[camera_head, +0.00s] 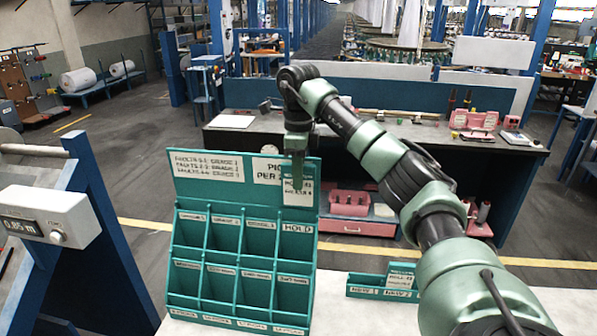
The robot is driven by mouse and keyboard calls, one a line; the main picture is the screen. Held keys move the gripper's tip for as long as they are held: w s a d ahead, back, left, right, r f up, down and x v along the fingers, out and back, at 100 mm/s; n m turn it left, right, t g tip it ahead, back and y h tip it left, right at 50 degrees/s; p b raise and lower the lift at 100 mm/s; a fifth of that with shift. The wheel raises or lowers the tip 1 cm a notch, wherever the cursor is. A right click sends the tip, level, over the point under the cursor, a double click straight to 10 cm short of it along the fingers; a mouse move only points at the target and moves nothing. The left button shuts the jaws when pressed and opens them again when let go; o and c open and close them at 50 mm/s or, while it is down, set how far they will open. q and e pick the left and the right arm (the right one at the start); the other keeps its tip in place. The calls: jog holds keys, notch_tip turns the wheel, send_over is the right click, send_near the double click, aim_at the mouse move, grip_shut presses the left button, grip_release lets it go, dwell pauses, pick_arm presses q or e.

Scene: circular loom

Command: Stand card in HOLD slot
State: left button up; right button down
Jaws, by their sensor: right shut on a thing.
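My right gripper (297,165) points down over the right end of the green rack (190,190). It is shut on a white printed card (298,193), which hangs upright below the fingers. The card is in front of the rack's back board and above the slot labelled HOLD (297,228), at the right end of the upper row. The HOLD slot looks empty. I cannot tell the exact gap between card and slot. My left gripper is not in view.
A low green holder (367,291) with another white card (401,274) stands on the white table (340,316), right of the rack. A metre display box (48,217) is at the left. A workbench with pink bins (351,202) stands behind.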

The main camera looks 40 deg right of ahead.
aim_at(299, 195)
jog(key=shift+f, duration=0.25)
dwell(0.3)
jog(key=shift+f+b, duration=0.4)
jog(key=shift+f, duration=0.4)
jog(key=shift+s+f, duration=0.1)
jog(key=shift+f+b, duration=0.9)
jog(key=shift+f, duration=1.35)
jog(key=c, duration=1.3)
grip_release()
jog(key=shift+c, duration=0.2)
jog(key=shift+r, duration=0.6)
notch_tip(299, 195, up, 7)
jog(key=shift+f, duration=0.15)
